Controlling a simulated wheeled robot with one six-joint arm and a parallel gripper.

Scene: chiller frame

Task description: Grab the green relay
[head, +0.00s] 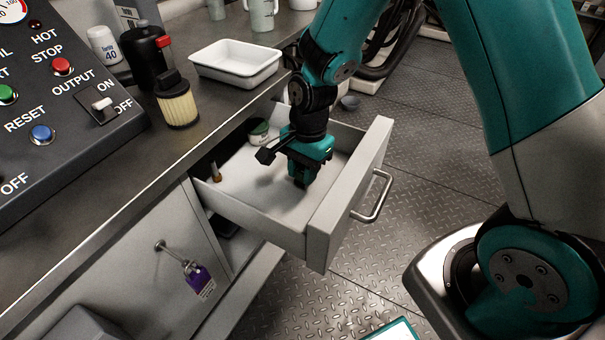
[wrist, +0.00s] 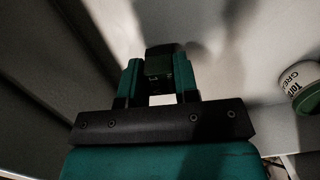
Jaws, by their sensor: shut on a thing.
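The green relay (wrist: 158,66) is a small dark block between the two fingers of my gripper (wrist: 158,80) in the wrist view. My gripper is shut on it. In the head view my gripper (head: 301,180) points down inside the open drawer (head: 240,203), and the relay is hard to tell apart from the fingers there. The relay looks close to the drawer floor, but I cannot tell whether it touches it.
A green and white tin (head: 259,131) stands at the drawer's back, and a small brownish item (head: 215,172) stands by its left wall. The drawer front (head: 350,190) has a metal handle (head: 373,198). A white tray (head: 236,62) and a yellowish filter (head: 177,103) are on the counter above.

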